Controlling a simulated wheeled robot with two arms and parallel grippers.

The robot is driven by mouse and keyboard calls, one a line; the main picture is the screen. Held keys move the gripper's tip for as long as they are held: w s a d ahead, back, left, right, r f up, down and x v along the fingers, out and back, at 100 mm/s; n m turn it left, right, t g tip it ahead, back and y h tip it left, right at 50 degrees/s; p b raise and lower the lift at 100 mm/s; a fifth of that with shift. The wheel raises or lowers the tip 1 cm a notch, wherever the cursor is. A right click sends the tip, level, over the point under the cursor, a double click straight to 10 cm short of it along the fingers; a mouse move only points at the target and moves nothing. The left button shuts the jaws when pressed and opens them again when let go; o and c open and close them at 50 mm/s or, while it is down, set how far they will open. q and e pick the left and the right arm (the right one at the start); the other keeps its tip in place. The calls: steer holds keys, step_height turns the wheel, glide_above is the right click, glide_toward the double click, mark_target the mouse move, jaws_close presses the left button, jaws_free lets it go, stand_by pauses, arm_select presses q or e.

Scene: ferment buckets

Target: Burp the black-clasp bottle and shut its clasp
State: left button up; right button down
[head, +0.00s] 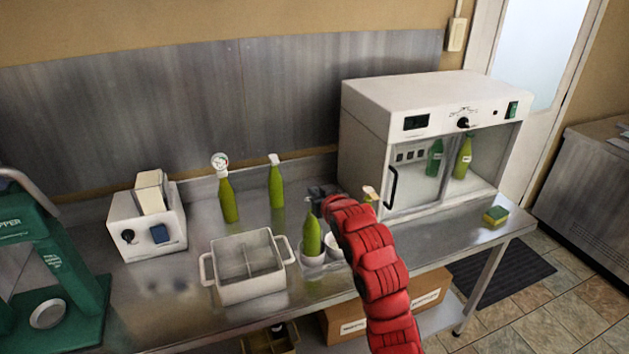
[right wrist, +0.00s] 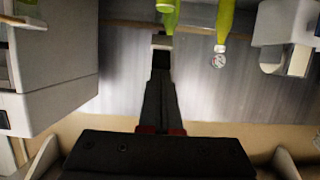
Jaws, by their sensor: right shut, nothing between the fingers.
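A green bottle (head: 312,236) stands upright in a white cup (head: 312,260) at the middle of the bench. Its top lies beside my right gripper (head: 322,192), and I cannot make out its clasp or its colour. My right gripper is shut and empty; its closed fingers (right wrist: 161,58) also show in the right wrist view. Two more green bottles stand behind, one with a round gauge (head: 220,160) on top, the other (head: 276,187) with a pale top. Another bottle top (head: 370,193) shows past my red arm, its body mostly hidden. My left gripper is out of view.
A white two-part bin (head: 248,292) stands in front of the bottles. A white cabinet (head: 370,150) at right holds two bottles (head: 434,158) behind its glass. A white device (head: 147,222) and a green press (head: 60,265) stand left. A sponge (head: 495,216) lies at the right edge.

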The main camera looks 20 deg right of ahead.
steer(key=shift+f, duration=0.15)
steer(key=shift+s+f+t+b, duration=0.5)
steer(key=shift+f+t+b, duration=0.6)
steer(key=shift+b, duration=1.7)
steer(key=shift+s+f+t+b, duration=0.55)
steer(key=shift+t+b, duration=1)
steer(key=shift+b, duration=1.25)
steer(key=shift+s+f+t+b, duration=0.4)
steer(key=shift+f+t+b, duration=0.75)
steer(key=shift+b, duration=1.65)
steer(key=shift+r, duration=0.35)
step_height(320, 180, up, 4)
steer(key=b+v, duration=0.1)
steer(key=v, duration=0.9)
steer(key=shift+d+f, duration=0.1)
